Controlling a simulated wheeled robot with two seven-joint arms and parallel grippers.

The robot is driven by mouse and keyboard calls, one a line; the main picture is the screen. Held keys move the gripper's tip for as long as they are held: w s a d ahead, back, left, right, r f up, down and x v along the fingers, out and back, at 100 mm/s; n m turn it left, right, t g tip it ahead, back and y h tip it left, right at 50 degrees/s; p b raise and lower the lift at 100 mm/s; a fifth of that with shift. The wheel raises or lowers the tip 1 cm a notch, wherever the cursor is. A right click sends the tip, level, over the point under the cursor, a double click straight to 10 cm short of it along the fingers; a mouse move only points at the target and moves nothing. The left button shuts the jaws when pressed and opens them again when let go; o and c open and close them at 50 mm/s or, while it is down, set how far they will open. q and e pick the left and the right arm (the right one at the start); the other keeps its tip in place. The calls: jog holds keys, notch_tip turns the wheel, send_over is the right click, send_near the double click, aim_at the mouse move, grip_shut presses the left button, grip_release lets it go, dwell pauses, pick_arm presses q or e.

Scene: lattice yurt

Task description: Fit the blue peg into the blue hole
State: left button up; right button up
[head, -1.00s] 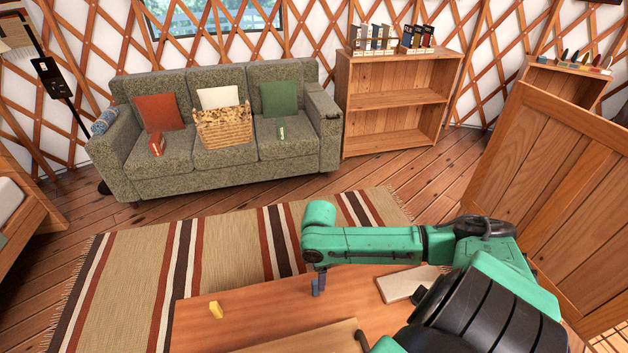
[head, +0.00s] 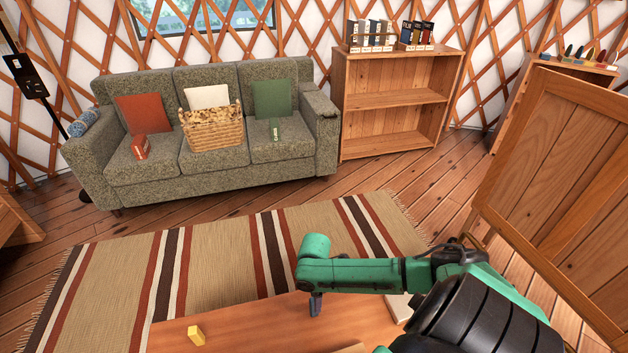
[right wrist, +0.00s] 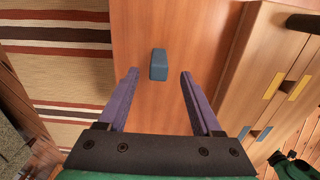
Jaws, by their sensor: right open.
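The blue peg (right wrist: 158,65) is a small block on the wooden table. In the right wrist view it lies just beyond and between the two purple fingertips of my right gripper (right wrist: 158,76). The gripper is open, with a gap on each side of the peg. In the head view the right gripper (head: 316,304) points down at the table's far part, and I cannot make out the peg there. In the right wrist view a pale wooden board (right wrist: 232,100) lies right of the gripper, with blue marks (right wrist: 264,133) and yellow marks beside its slots. My left gripper is not in view.
A yellow block (head: 197,335) stands on the table (head: 255,322), left of my right gripper. A striped rug (head: 205,262) lies beyond the table. A sofa (head: 215,165), a low shelf (head: 392,100) and a wooden panel (head: 560,180) stand further off.

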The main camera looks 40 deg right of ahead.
notch_tip(320, 180, down, 5)
jog(key=shift+w+r+b, duration=0.1)
jog(key=shift+w+b, duration=0.05)
jog(key=shift+b, duration=0.3)
grip_shut()
